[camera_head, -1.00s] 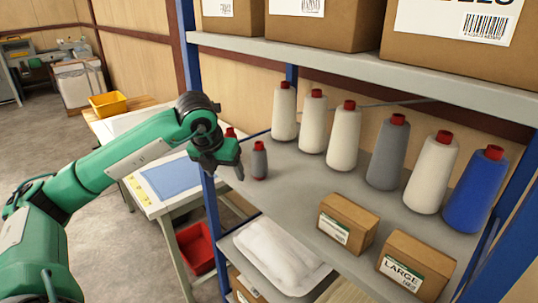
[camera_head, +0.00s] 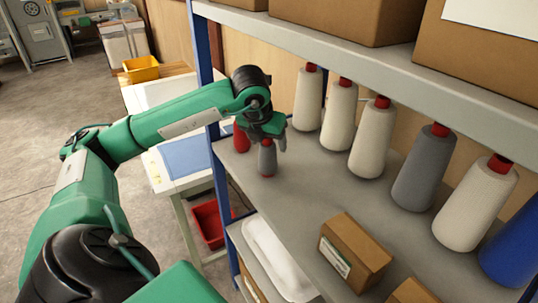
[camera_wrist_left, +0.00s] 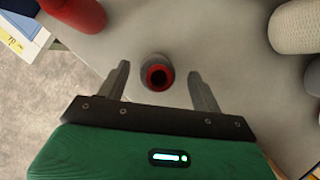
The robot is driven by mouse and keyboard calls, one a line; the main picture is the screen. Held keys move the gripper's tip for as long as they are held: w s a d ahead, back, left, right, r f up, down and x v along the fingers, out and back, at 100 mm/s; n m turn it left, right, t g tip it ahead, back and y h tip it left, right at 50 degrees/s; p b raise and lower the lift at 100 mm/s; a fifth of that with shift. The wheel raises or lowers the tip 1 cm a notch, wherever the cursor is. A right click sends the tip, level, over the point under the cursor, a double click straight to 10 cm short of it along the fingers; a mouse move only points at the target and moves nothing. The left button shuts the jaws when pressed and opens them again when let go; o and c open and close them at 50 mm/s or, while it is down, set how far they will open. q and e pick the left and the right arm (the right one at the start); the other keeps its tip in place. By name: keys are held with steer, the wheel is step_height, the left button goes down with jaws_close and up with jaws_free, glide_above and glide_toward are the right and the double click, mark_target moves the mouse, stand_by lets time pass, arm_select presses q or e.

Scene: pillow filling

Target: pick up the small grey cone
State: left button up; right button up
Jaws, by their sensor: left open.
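Nothing is held. How far down the fingers reach beside the cone is hard to tell. My right gripper is out of view.
A small red cone (camera_head: 241,138) stands just left of the grey one. A white cone (camera_head: 309,100) and several other large cones line the shelf's back. A blue post (camera_head: 224,185) stands at the left.

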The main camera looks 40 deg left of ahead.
arm_select(q)
steer(key=p+x, duration=0.1)
steer(key=x, duration=0.2)
steer(key=shift+s+f+p, duration=0.15)
steer(key=shift+s+p, duration=0.05)
steer(key=shift+p, duration=0.1)
steer(key=shift+w+a+f, duration=0.1)
steer(key=shift+f, duration=0.25)
steer(key=shift+w+f, duration=0.15)
steer(key=shift+f, duration=0.1)
steer(key=shift+c, duration=0.8)
steer(key=c, duration=0.7)
steer(key=shift+c, duration=1.2)
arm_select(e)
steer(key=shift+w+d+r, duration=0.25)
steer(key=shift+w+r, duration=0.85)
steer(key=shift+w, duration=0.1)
arm_select(q)
steer(key=shift+r, duration=0.15)
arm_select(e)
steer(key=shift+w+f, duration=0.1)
